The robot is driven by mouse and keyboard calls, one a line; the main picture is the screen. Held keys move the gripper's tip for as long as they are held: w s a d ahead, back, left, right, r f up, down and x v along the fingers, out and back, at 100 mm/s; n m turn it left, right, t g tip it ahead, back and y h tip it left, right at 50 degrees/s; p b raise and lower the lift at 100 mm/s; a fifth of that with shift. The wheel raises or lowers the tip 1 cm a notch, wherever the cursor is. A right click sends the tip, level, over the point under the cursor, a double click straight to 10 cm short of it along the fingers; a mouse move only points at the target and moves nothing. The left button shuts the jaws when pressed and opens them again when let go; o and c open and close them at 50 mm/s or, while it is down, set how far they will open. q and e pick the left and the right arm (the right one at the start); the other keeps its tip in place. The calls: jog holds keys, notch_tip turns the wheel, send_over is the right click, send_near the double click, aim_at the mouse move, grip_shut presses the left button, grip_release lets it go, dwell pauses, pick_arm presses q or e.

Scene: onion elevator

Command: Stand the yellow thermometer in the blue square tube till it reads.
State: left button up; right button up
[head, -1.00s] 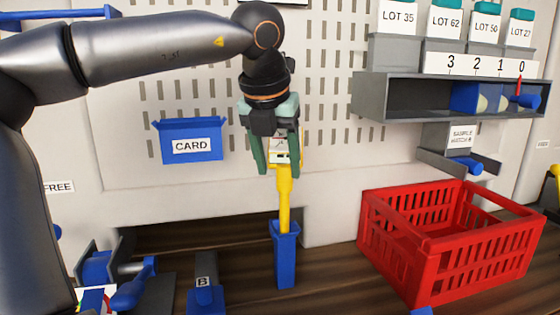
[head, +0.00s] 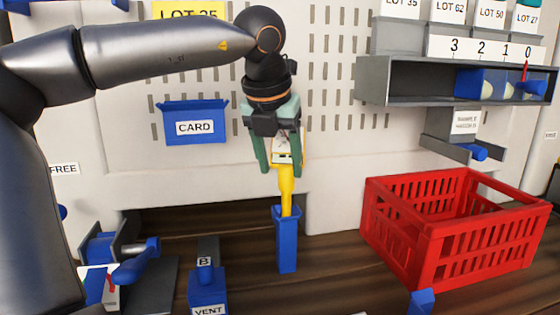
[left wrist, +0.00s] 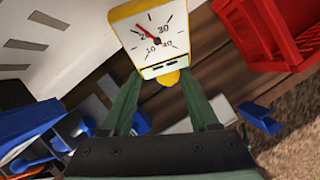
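The yellow thermometer (head: 287,190) is upright with its lower stem inside the top of the blue square tube (head: 286,245), which stands on the dark wooden surface. My left gripper (head: 284,162) is above the tube, its green fingers shut on the thermometer's head from both sides. In the left wrist view the thermometer's white dial (left wrist: 152,38) faces the camera between the fingers, with a red needle pointing to the upper left, near the 20 mark. How deep the stem sits is hidden by the tube wall. My right gripper is not in view.
A red crate (head: 440,262) stands to the right of the tube. A blue CARD holder (head: 193,106) hangs on the wall behind. A grey shelf (head: 425,82) is at upper right.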

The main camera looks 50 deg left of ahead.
pick_arm(q)
jog(key=o, duration=0.5)
jog(key=p+v, duration=0.1)
jog(key=v, duration=1.1)
jog(key=shift+r+p, duration=0.3)
jog(key=shift+s+d, duration=0.1)
